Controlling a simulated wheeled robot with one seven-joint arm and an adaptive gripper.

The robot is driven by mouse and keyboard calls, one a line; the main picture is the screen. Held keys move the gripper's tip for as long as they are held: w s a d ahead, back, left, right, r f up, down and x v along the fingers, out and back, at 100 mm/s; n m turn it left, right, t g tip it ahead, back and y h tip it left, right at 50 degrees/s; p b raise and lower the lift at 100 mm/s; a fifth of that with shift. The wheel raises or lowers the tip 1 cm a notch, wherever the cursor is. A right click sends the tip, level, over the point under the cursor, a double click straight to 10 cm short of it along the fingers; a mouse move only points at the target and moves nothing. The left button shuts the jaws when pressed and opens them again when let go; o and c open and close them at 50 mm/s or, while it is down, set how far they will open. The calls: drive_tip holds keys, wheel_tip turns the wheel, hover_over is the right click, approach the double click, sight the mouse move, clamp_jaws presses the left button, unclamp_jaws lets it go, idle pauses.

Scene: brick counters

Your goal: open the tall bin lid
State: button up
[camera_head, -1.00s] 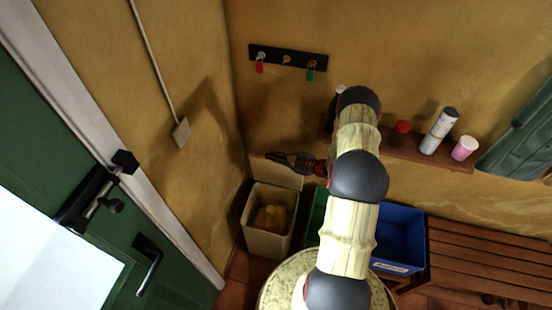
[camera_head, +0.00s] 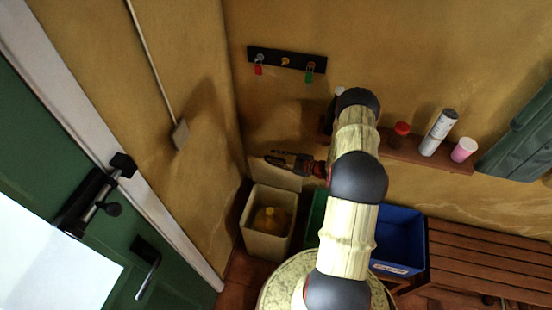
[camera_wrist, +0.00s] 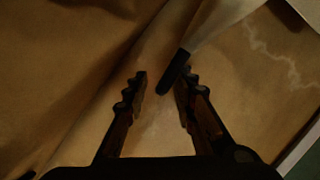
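The tall bin (camera_head: 249,239) is a cream, square-topped container in the corner at lower centre of the head view. Its mouth is uncovered and a yellow item (camera_head: 270,220) shows inside. Its pale lid (camera_head: 281,181) stands raised at the back, by the wall. My gripper (camera_head: 271,160) is in front of the upper part of the lid, above the bin's back edge. In the wrist view its two fingers (camera_wrist: 160,84) are apart. A dark bar (camera_wrist: 173,74), perhaps the lid's handle, is near the right finger; I cannot tell whether they touch.
A green bin (camera_head: 315,216) and a blue bin (camera_head: 416,238) stand to the right, partly behind my arm. A wooden shelf (camera_head: 440,160) with cans and a key rack (camera_head: 287,59) are on the wall. A slatted bench (camera_head: 480,255) is at right, a green door (camera_head: 50,170) at left.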

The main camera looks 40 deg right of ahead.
drive_tip(key=v, duration=1.2)
idle(0.4)
